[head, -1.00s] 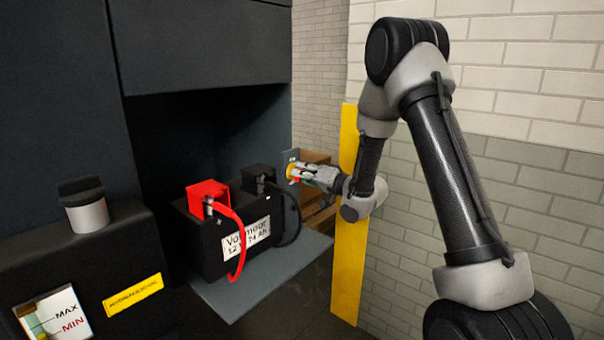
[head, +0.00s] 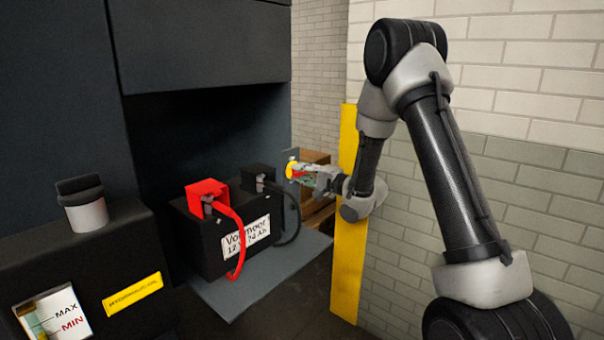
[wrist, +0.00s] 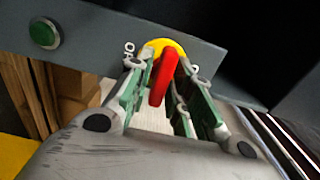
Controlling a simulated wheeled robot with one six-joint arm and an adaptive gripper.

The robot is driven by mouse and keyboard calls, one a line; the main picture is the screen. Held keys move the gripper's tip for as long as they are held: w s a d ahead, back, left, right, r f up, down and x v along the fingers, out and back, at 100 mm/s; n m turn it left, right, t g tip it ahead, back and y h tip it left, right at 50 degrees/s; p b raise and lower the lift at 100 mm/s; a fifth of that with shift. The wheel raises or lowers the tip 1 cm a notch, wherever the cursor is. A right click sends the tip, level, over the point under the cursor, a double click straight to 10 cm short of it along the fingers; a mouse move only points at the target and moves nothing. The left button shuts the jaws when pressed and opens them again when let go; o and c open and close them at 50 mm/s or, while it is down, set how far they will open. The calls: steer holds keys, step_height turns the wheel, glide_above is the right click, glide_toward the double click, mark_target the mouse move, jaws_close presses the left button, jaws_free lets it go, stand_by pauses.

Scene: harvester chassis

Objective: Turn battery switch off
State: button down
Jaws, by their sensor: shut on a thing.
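The battery switch has a red handle (wrist: 162,77) on a yellow round base (wrist: 166,45), fixed to a grey panel (wrist: 90,40). White lettering beside the base is partly covered by my fingers. My gripper (wrist: 158,90) is shut on the red handle, with a green-padded finger on either side. In the wrist view the handle is slightly tilted from vertical. In the head view my gripper (head: 308,174) reaches the switch from the right, and the yellow base (head: 291,168) shows just past the fingertips.
A black battery (head: 215,245) with a red terminal cover (head: 207,194) and cables stands on a grey shelf, left of the switch. A green button (wrist: 44,34) is on the same panel. A yellow post (head: 349,230) stands close to my arm.

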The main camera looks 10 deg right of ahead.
stand_by(0.3)
steer(key=c, duration=1.5)
jaws_free()
steer(key=v, duration=1.2)
steer(key=shift+f, duration=0.1)
